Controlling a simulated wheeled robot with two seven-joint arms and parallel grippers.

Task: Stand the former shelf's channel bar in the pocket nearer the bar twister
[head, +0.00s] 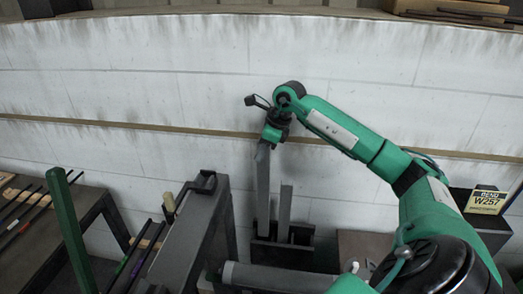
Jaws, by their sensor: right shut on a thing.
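My right gripper (270,136) reaches in from the right and is shut on the top of a grey channel bar (263,185). The bar is close to upright. Its lower end is at the left part of a dark pocketed stand (297,256); I cannot tell how deep it sits. A second, shorter grey bar (285,210) stands upright in the stand to its right, apart from it. A grey metal frame with a dark handle (190,235) stands left of the stand; I cannot tell if it is the bar twister. My left gripper is not in view.
A dark rack (75,235) with several thin rods is at the left, with a green post (72,235) in front. A yellow sign reading W257 (487,200) is at the right. A stained white wall (130,80) closes off the back.

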